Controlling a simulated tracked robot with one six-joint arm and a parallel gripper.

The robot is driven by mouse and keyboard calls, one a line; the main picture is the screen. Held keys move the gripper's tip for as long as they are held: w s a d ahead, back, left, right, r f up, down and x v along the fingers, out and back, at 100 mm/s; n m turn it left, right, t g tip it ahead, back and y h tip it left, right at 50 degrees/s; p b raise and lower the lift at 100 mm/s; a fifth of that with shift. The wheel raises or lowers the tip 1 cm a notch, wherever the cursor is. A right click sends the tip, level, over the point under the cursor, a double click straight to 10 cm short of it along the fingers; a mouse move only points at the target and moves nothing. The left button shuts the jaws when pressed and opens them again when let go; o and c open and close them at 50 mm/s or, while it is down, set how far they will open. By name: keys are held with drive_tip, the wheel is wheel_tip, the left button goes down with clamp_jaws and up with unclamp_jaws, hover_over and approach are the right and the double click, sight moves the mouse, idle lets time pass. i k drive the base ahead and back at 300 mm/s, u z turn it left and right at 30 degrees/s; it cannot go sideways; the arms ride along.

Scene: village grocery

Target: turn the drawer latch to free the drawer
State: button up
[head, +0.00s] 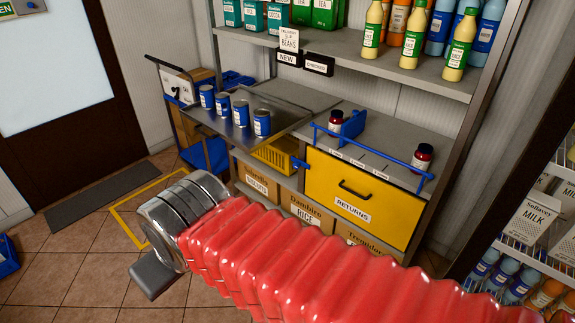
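The drawer has a yellow front (364,200) with a black handle and a RETURNS label, set under the shelf at the middle right. It looks closed. A small blue piece (299,163) at the left edge of the yellow front looks like the latch; its turn position is too small to tell. My arm, in a red ribbed sleeve, crosses the foreground below the drawer. My gripper (156,275) is at the lower left, well apart from the drawer and latch. Only a grey part of it shows past the metal wrist, so its opening cannot be told.
A metal tray (284,128) with several blue cans sticks out left of the drawer. A blue rail (396,165) and dark red jars stand above it. Cardboard boxes and a yellow crate (276,158) sit below. Tiled floor at left is mostly free.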

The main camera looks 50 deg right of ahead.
sight(296, 165)
drive_tip(key=z, duration=0.2)
drive_tip(key=i, duration=1.5)
drive_tip(key=z, duration=0.25)
